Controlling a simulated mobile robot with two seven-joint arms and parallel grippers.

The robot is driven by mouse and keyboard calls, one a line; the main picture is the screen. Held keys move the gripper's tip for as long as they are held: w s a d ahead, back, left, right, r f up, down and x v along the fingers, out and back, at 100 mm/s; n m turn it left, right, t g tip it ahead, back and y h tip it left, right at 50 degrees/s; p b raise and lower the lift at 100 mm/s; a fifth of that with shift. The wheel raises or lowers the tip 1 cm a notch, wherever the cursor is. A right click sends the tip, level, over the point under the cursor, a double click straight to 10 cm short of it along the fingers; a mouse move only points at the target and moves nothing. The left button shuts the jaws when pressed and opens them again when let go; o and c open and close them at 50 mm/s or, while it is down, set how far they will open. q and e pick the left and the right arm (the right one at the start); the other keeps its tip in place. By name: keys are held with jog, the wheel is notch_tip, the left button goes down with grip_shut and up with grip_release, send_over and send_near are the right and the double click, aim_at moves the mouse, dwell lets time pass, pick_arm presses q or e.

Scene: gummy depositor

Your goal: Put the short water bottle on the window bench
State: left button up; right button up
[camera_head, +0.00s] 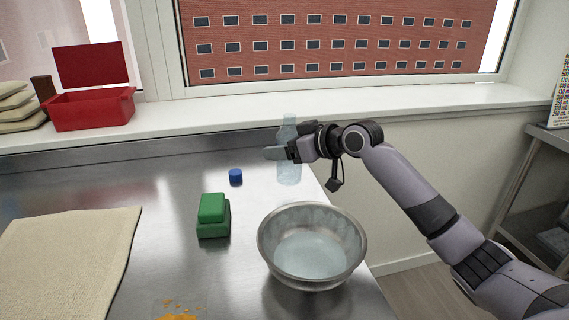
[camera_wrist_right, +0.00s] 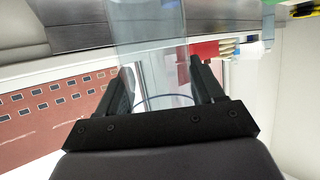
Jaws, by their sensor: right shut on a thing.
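The short water bottle (camera_head: 289,173) is clear, pale blue and upright, near the back right corner of the steel counter. My right gripper (camera_head: 280,153) is shut on its middle from the right side. In the right wrist view, the bottle (camera_wrist_right: 150,38) sits between the two dark fingers. I cannot tell whether its base touches the counter. The window bench (camera_head: 220,116) is the long white sill behind the counter, under the window. My left gripper is not in view.
A red open box (camera_head: 92,110) stands on the bench's left part; its middle and right are clear. On the counter (camera_head: 150,186) are a blue cap (camera_head: 236,177), a green block (camera_head: 213,217), a steel bowl (camera_head: 352,262) and a beige mat (camera_head: 65,255).

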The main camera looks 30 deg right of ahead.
aim_at(285, 162)
jog(key=shift+f, duration=2.05)
jog(key=shift+f, duration=0.2)
jog(key=o, duration=1.5)
jog(key=shift+r, duration=0.2)
jog(key=shift+s+r, duration=0.1)
jog(key=shift+s, duration=0.05)
jog(key=shift+b+v, duration=0.45)
jog(key=shift+v, duration=5.45)
